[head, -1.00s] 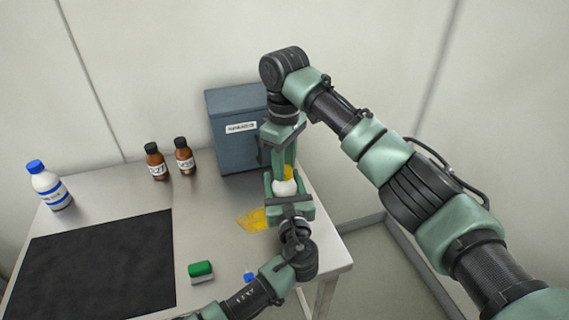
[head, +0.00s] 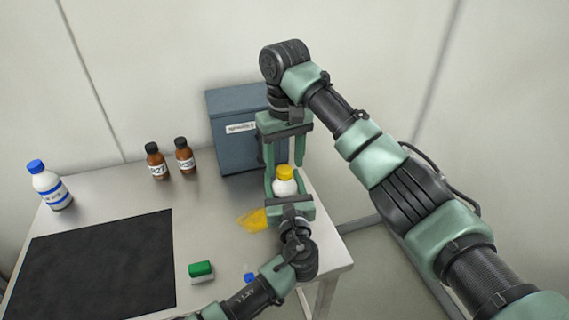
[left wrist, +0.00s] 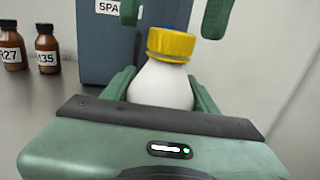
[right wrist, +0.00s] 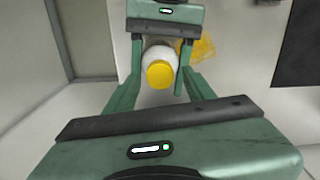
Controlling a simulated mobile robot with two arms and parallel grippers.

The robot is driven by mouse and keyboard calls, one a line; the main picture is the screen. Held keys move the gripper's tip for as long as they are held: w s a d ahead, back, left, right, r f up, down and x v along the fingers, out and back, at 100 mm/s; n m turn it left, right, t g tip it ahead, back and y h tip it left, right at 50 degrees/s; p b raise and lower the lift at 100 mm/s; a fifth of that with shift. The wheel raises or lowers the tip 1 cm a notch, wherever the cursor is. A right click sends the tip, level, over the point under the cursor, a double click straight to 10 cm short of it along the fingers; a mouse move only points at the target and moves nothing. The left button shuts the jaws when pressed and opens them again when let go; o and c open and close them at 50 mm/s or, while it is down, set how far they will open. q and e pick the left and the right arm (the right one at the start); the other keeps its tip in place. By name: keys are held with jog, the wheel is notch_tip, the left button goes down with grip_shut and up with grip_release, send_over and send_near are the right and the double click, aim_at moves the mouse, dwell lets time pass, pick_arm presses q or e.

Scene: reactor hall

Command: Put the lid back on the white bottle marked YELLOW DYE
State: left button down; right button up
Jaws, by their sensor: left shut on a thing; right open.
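The white bottle (head: 284,187) stands upright near the right end of the table, with the yellow lid (head: 285,171) on its mouth. In the left wrist view the lid (left wrist: 171,44) sits on the bottle's neck (left wrist: 162,84), looking slightly tilted. My left gripper (head: 288,190) is shut on the bottle's body from the front. My right gripper (head: 285,160) is open above the bottle, its fingers apart from the lid. The right wrist view shows the lid (right wrist: 159,74) from above, between the open fingers. The bottle's marking is hidden.
A yellow spill (head: 252,220) lies beside the bottle. A blue-grey box (head: 232,150) stands behind. Two brown bottles (head: 156,162) (head: 184,156), a blue-capped bottle (head: 50,187), a black mat (head: 95,268), a green-topped block (head: 201,271) and a small blue item (head: 250,278) are left or in front.

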jog(key=shift+r, duration=1.6)
jog(key=shift+c, duration=0.3)
jog(key=r+n, duration=0.1)
jog(key=n, duration=0.2)
jog(key=shift+a+r, duration=0.1)
jog(key=shift+r, duration=0.25)
jog(key=n, duration=0.1)
jog(key=r+n, duration=0.1)
jog(key=n, duration=0.2)
jog(key=shift+r+n, duration=0.3)
jog(key=shift+r, duration=0.05)
jog(key=shift+f, duration=4)
